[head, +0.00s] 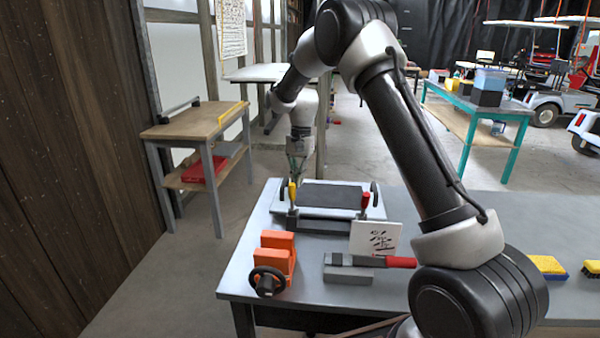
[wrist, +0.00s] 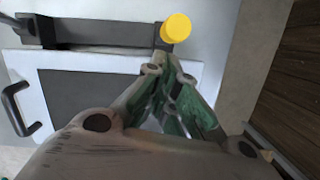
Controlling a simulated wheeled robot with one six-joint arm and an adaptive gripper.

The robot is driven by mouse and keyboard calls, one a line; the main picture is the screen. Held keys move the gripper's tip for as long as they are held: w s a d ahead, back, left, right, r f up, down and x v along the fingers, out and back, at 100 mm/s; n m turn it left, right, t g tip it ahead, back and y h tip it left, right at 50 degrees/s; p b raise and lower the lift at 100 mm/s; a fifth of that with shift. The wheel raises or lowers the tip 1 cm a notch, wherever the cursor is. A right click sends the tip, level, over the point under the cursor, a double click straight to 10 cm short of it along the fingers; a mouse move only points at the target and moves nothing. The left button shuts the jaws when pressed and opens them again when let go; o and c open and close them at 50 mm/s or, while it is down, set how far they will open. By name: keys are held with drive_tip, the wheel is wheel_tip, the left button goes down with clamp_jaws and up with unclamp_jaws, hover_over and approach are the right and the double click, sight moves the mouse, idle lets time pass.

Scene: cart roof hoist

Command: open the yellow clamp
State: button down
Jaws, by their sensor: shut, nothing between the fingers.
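The yellow clamp (head: 292,194) stands upright at the left end of the dark bar fixture on the grey table. In the wrist view its round yellow handle top (wrist: 176,27) shows just beyond my fingertips. My gripper (head: 297,180) is shut and empty, pointing down just behind the yellow clamp in the head view. The fingertips also show in the wrist view (wrist: 166,62); I cannot tell whether they touch the handle. The red clamp (head: 365,203) stands at the right end of the fixture. A white panel with a dark centre (head: 333,195) lies at the fixture, with black handles at its ends.
An orange vise (head: 276,262) stands at the table's front left. A white card (head: 375,239) and a red-handled tool on a grey block (head: 350,276) are nearer the front. Yellow brushes (head: 548,265) lie right. A wooden side table (head: 195,123) stands left; open floor lies between.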

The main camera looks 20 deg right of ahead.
drive_tip(key=shift+s+a, duration=0.1)
drive_tip(key=shift+s, duration=0.05)
drive_tip(key=s, duration=0.1)
drive_tip(key=t, duration=0.1)
drive_tip(key=s+a, duration=0.1)
drive_tip(key=shift+s+r+h, duration=0.3)
drive_tip(key=shift+r, duration=0.1)
idle(0.3)
